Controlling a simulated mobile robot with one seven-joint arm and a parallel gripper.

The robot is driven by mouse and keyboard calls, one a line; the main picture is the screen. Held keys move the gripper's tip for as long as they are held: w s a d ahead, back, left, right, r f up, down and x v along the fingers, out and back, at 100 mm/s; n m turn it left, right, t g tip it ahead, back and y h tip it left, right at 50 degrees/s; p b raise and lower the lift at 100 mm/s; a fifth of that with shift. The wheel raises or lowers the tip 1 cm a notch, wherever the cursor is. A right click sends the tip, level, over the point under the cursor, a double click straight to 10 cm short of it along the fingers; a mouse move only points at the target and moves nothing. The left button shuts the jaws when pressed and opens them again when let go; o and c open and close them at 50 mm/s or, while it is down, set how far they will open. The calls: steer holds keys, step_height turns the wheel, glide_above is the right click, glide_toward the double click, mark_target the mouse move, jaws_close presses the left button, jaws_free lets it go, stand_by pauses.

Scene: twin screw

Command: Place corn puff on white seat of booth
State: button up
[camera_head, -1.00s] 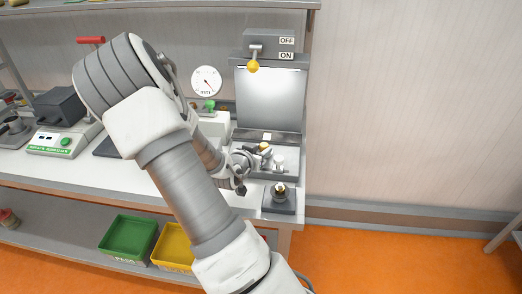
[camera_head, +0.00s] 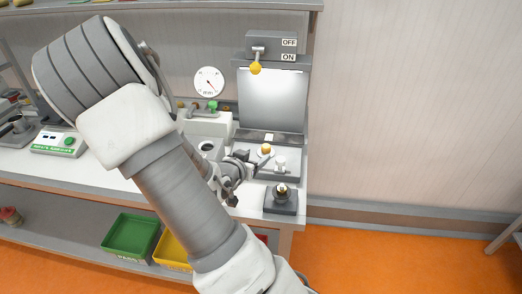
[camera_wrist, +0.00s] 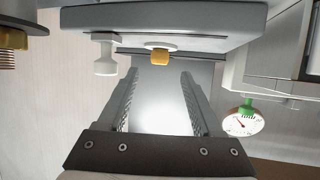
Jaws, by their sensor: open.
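The corn puff (camera_head: 266,149), a small golden-yellow piece, rests on the small round white seat (camera_wrist: 151,45) of the booth (camera_head: 270,98). It also shows in the wrist view (camera_wrist: 160,58), which looks upside down, touching the seat. My gripper (camera_head: 258,159) is open and empty, just left of the corn puff in the head view. In the wrist view my two fingers (camera_wrist: 157,75) are apart, and the corn puff lies past their tips, roughly in line with the gap. The fingers are partly hidden by my arm in the head view.
A white knob (camera_head: 280,163) stands beside the seat. A dark stand (camera_head: 281,203) with a brass threaded piece is in front of the booth. The yellow-knobbed lever (camera_head: 256,66) hangs above, near the ON label. A round gauge (camera_head: 208,82) stands left of the booth.

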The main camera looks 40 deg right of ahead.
steer(key=w+a+r+n+t+y, duration=0.1)
steer(key=a+r+n+y, duration=0.4)
steer(key=a, duration=0.7)
steer(key=w+a+r+t+y, duration=0.1)
steer(key=a+r+t+y, duration=0.15)
steer(key=a+y, duration=0.6)
steer(key=s+a+r+n+g, duration=0.2)
steer(key=s+a+r+n, duration=0.35)
steer(key=a+r, duration=0.2)
steer(key=s+r+n+g+h, duration=0.1)
steer(key=s+r, duration=0.3)
steer(key=s, duration=0.7)
steer(key=shift+s+d+n+p, duration=0.15)
steer(key=shift+s+n+p, duration=0.25)
steer(key=shift+n, duration=0.45)
steer(key=shift+d, duration=0.1)
